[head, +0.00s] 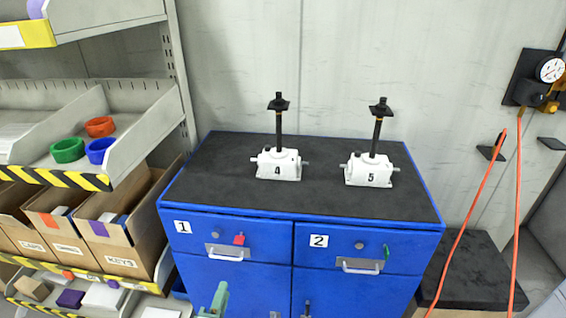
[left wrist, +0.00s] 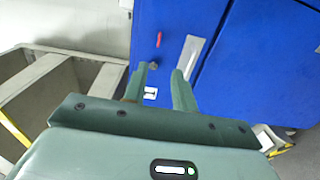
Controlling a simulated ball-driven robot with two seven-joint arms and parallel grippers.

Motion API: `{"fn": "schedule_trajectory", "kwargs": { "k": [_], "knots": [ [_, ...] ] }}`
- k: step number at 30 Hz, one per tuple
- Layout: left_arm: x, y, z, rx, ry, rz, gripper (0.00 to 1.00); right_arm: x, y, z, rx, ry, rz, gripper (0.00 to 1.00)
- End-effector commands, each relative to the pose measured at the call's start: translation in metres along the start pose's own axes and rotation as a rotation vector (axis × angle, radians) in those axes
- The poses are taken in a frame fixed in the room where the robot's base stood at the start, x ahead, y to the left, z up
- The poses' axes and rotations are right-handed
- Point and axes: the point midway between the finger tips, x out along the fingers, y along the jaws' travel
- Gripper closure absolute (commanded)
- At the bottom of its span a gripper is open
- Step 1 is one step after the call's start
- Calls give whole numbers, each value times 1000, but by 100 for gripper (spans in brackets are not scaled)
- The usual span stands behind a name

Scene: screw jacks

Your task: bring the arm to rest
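My left gripper (head: 216,300) shows at the bottom edge of the head view, in front of the left side of the blue cabinet (head: 300,221). In the left wrist view its two green fingers (left wrist: 158,82) are apart, with nothing held between them. Beyond the fingers are the blue cabinet front (left wrist: 240,75) and a red key (left wrist: 158,40). My right gripper is in neither view. Two white screw jacks, numbered 4 (head: 278,165) and 5 (head: 370,170), stand upright on the cabinet's dark top, away from the gripper.
Drawers 1 (head: 183,227) and 2 (head: 318,241) look shut; a green key (head: 386,252) is by drawer 2. Shelving with cardboard boxes (head: 62,240) and colored rings (head: 68,150) stands at left. Orange cables (head: 476,210) hang at right, before a dark-topped block (head: 470,270).

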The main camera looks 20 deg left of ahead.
Motion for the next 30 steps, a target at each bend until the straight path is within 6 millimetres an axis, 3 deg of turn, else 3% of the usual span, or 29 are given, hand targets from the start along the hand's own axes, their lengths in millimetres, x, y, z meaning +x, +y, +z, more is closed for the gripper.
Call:
{"fn": "schedule_trajectory", "kwargs": {
  "k": [5, 8, 10, 14, 15, 19, 21, 24, 27, 30],
  "knots": [
    [0, -5, 7, 105, -39, -22, 73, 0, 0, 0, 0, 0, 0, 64],
    [-15, -50, 22, 395, -176, -127, 73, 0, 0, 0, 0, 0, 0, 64],
    [-38, -99, 29, 626, -304, -226, 73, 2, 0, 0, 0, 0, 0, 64],
    [-103, -201, 29, 1034, -601, -418, 73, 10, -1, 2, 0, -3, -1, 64],
    [-127, -230, 25, 1141, -699, -471, 73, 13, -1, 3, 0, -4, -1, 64],
    [-213, -306, 2, 1427, -1036, -624, 73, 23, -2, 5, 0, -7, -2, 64],
    [-258, -335, -12, 1532, -1208, -688, 73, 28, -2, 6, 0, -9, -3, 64],
    [-311, -361, -32, 1623, -1408, -757, 73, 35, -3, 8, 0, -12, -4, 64],
    [-347, -376, -43, 1650, -1524, -805, 73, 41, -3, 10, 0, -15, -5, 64],
    [-362, -387, -42, 1638, -1557, -824, 73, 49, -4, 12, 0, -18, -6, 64]
  ]
}}
